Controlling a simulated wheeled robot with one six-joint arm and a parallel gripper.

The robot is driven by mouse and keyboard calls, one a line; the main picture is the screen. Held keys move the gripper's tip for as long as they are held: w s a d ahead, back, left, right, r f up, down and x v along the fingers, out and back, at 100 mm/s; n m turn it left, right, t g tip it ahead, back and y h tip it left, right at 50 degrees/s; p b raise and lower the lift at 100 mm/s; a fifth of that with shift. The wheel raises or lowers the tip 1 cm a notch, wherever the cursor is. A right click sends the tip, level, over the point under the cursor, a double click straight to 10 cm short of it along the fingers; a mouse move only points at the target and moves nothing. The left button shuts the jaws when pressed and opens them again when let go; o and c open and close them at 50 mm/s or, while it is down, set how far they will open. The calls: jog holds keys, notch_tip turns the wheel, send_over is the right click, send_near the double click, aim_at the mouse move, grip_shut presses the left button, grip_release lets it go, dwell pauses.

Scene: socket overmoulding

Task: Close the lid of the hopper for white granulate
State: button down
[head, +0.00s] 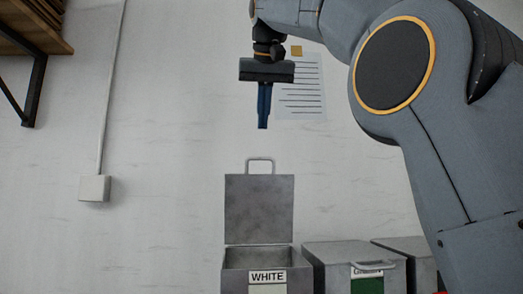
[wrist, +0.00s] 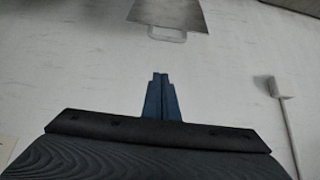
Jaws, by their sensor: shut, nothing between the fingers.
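The hopper labelled WHITE (head: 267,277) stands at the bottom middle of the head view. Its grey metal lid (head: 259,210) is open and stands upright at the back, with a bar handle (head: 260,160) on its top edge. My gripper (head: 263,127) is shut and empty, pointing down above the lid handle and apart from it. In the wrist view my shut blue fingers (wrist: 160,76) point toward the lid (wrist: 168,14) and its handle (wrist: 167,35), with a gap between. The inside of the hopper is mostly hidden.
A hopper with a green label (head: 367,280) stands shut just right of the white one, with another grey hopper (head: 405,250) beyond it. A wall box with a conduit (head: 95,188) is at the left. A paper sheet (head: 302,90) hangs behind my gripper. The space left of the hopper is clear.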

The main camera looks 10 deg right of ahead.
jog(key=x, duration=0.8)
jog(key=shift+s+f, duration=0.25)
jog(key=shift+s, duration=0.35)
jog(key=shift+s+f, duration=0.25)
jog(key=shift+s, duration=0.4)
jog(key=shift+s+f, duration=0.3)
jog(key=shift+s, duration=0.3)
jog(key=shift+d+f, duration=0.1)
